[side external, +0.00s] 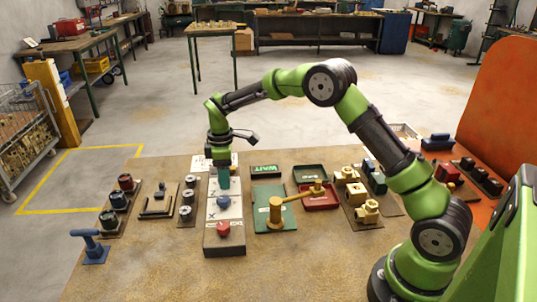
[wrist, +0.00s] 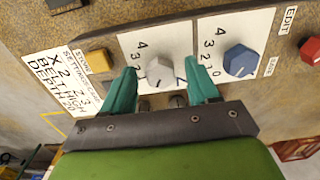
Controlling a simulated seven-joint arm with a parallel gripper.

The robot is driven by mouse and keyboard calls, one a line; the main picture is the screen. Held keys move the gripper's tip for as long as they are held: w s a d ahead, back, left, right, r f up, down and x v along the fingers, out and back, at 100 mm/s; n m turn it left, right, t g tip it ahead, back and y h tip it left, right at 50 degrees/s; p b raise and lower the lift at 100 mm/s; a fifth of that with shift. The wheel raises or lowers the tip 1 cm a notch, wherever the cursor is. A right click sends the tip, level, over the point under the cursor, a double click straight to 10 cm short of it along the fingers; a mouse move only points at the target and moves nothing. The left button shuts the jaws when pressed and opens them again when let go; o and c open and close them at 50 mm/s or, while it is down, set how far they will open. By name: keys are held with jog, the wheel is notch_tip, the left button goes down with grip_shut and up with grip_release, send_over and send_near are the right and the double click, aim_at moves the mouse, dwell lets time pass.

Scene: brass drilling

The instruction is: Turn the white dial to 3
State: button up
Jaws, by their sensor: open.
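The white dial (wrist: 160,73) sits on a white scale plate on the control panel in the wrist view. The figures 4 and 3 show on its left side; lower figures are partly hidden by a finger. I cannot tell clearly which figure it points to. My gripper (wrist: 160,76) is open, with one teal finger on each side of the dial; whether they touch it is unclear. In the side view my gripper (side external: 223,178) points down over the panel (side external: 224,243) and hides the white dial.
A blue dial (wrist: 240,60) stands close to the right finger, with a red button (wrist: 310,50) beyond it. A yellow button (wrist: 97,61) and a printed setting card (wrist: 55,85) lie left. A brass-coloured handle (side external: 290,200) and several parts stand around the panel.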

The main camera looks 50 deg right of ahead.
jog(key=shift+f, duration=0.1)
jog(key=c, duration=1.1)
jog(key=shift+o, duration=0.3)
jog(key=shift+m, duration=0.3)
jog(key=m, duration=0.3)
jog(key=shift+a+m, duration=0.1)
jog(key=shift+m, duration=0.3)
jog(key=m, duration=0.9)
jog(key=shift+a, duration=0.1)
jog(key=shift+a+m, duration=0.1)
jog(key=shift+m, duration=2.1)
